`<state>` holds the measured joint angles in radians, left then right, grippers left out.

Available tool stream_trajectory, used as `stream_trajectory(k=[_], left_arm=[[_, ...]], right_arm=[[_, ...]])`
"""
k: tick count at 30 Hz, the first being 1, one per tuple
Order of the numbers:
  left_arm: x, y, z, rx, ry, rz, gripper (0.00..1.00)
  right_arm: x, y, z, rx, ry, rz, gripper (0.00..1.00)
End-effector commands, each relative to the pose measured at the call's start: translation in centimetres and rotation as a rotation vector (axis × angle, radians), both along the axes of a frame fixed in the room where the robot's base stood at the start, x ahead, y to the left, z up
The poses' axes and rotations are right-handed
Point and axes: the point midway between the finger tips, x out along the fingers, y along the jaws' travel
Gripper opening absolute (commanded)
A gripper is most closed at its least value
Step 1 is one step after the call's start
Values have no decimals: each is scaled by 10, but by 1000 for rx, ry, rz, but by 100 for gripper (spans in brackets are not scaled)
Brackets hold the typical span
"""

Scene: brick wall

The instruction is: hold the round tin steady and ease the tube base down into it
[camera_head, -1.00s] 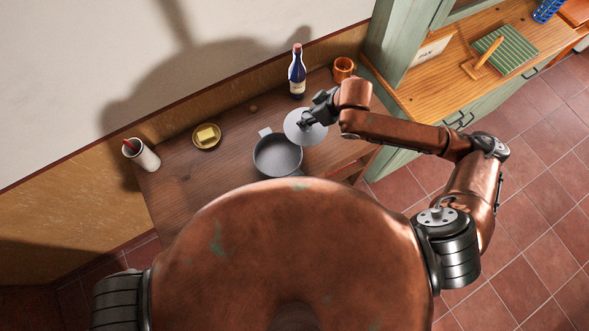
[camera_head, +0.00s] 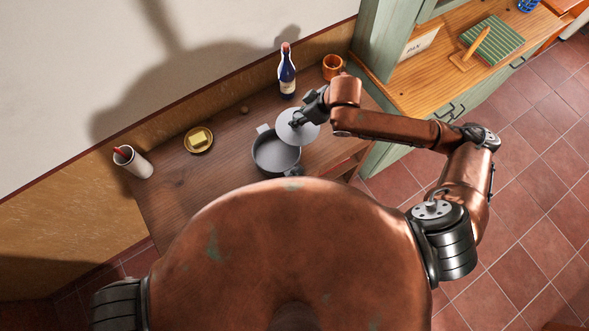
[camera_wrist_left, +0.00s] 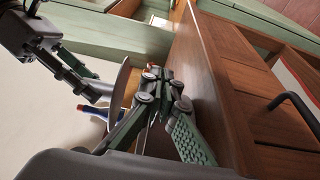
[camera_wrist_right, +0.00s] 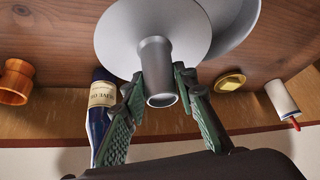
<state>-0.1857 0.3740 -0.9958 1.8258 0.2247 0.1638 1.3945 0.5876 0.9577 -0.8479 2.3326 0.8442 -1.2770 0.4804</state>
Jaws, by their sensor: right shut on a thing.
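The round tin (camera_head: 277,158) is grey and open-topped, with a flat tab on its far rim, and stands on the brown table. The tube base is a pale grey disc (camera_head: 299,133) with an upright tube (camera_wrist_right: 155,58). It is held above the tin's upper-right rim in the head view, off centre from the opening. My right gripper (camera_wrist_right: 157,84) is shut on the tube. My left gripper (camera_head: 293,171) is at the tin's near rim, mostly hidden behind my body. In the left wrist view its fingertips (camera_wrist_left: 160,78) are close together; whether they grip the tin is unclear.
A blue bottle (camera_head: 287,72) and an orange mug (camera_head: 333,67) stand behind the disc. A butter dish (camera_head: 199,140) and a white cup (camera_head: 133,162) are to the left. A wooden-topped green cabinet (camera_head: 430,80) borders the table's right.

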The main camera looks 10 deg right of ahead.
Motion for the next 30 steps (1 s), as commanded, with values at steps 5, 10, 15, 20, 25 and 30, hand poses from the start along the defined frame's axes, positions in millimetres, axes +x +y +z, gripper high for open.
stream_trajectory(k=[5, 10, 15, 20, 25, 30], left_arm=[[4, -5, 0, -2, -3, 0, 0], [6, -8, -1, -1, -2, 1, 0], [9, -12, -2, -1, -2, 1, 0], [12, -16, -3, -2, -3, 1, 0], [14, -20, -3, -2, -3, 0, 0], [17, -24, -4, -2, -3, 0, 0]], right_arm=[[0, 0, -1, 1, -1, 0, 0], [0, 0, -2, 1, -1, 0, 0], [0, 0, -3, 1, -1, 0, 0], [0, 0, -4, 0, 0, 0, 0], [0, 0, -5, 0, 0, 0, 0], [0, 0, -6, 0, 0, 0, 0]])
